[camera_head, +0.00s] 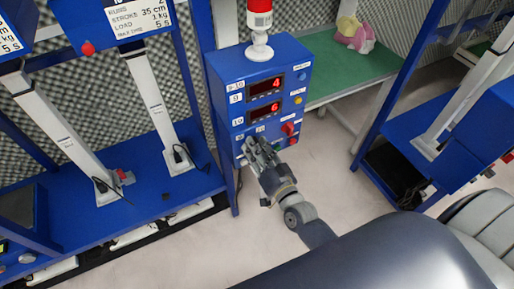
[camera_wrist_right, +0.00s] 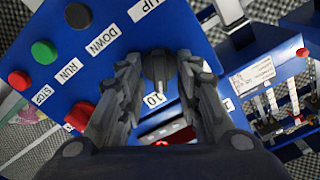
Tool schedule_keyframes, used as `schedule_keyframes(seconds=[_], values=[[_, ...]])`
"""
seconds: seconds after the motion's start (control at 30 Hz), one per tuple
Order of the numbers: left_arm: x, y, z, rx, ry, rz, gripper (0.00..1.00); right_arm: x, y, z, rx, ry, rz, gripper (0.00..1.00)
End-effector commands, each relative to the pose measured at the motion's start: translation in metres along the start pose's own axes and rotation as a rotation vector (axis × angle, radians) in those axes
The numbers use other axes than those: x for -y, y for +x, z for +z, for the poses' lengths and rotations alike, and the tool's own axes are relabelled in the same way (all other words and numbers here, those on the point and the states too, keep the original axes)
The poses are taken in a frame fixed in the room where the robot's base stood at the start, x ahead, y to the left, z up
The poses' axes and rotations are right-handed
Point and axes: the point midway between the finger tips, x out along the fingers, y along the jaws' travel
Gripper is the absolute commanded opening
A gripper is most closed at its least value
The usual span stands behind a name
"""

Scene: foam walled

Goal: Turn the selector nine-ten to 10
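A blue control box (camera_head: 220,75) stands in the middle of the head view, with red displays reading 4 and 6 and labels 9-10, 9 and 10 on its front. My right gripper (camera_head: 254,148) is at the lower left of that front and hides what is there. In the right wrist view, a dark knob (camera_wrist_right: 158,66) stands between the tips of my right gripper (camera_wrist_right: 160,72), a finger close against each side. A "10" label (camera_wrist_right: 154,99) shows below it. The knob's pointing direction is not clear. My left gripper is not in view.
A red switch (camera_head: 288,129) sits right of my gripper on the box. In the right wrist view, black, green and red buttons (camera_wrist_right: 44,52) lie to the left. A red-and-white lamp (camera_head: 260,18) tops the box. Blue test rigs stand left and right.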

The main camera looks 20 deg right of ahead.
Motion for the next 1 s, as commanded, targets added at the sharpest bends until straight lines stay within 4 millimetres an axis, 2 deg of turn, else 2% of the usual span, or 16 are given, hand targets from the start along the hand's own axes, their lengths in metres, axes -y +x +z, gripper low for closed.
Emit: schedule_keyframes(seconds=[0.27, 0.37, 0.73, 1.0], values=[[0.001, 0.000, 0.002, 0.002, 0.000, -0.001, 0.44, -0.001, -0.009, 0.001, 0.003, -0.001, 0.001, 0.32], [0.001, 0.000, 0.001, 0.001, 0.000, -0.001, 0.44, -0.001, -0.022, 0.002, 0.005, -0.002, 0.002, 0.32], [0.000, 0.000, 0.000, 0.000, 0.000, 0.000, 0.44, -0.001, -0.091, 0.002, 0.005, -0.002, 0.001, 0.32], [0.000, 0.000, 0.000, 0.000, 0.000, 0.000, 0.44, 0.000, -0.118, 0.001, 0.002, 0.000, 0.000, 0.32]])
